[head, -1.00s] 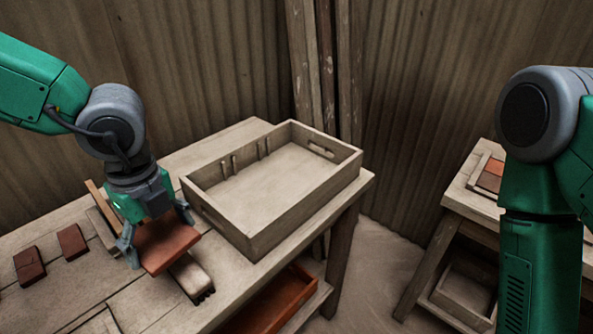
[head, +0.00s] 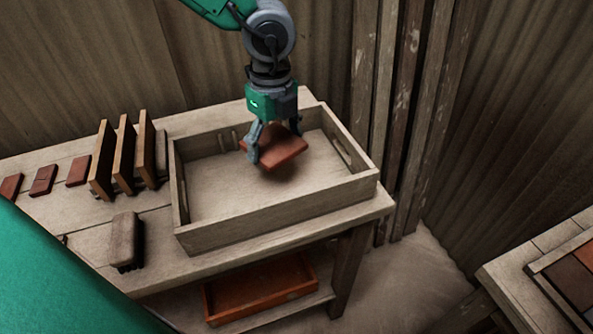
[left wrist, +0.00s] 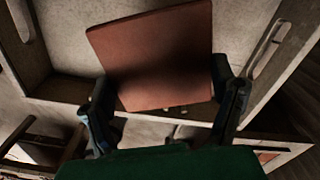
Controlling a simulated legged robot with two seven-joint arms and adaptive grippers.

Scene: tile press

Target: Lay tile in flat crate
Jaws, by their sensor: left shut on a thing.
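A reddish-brown square tile (head: 281,149) is held in my left gripper (head: 274,143), whose fingers are shut on its opposite edges. The tile is slightly tilted and over the floor of the flat wooden crate (head: 215,235), towards the crate's right half; a dark shadow lies under it. The left wrist view shows the tile (left wrist: 155,55) between the two fingers (left wrist: 165,105), with the crate's pale floor and walls behind it. Whether the tile touches the crate floor I cannot tell. The crate is otherwise empty apart from small pegs on its back wall. My right gripper is out of view.
Left of the crate, a rack (head: 124,155) with upright boards, several small tiles (head: 44,180) and a brush (head: 123,240) are on the table (head: 160,272). An orange tray (head: 262,291) sits on the shelf below. Another table (head: 520,290) stands at the lower right.

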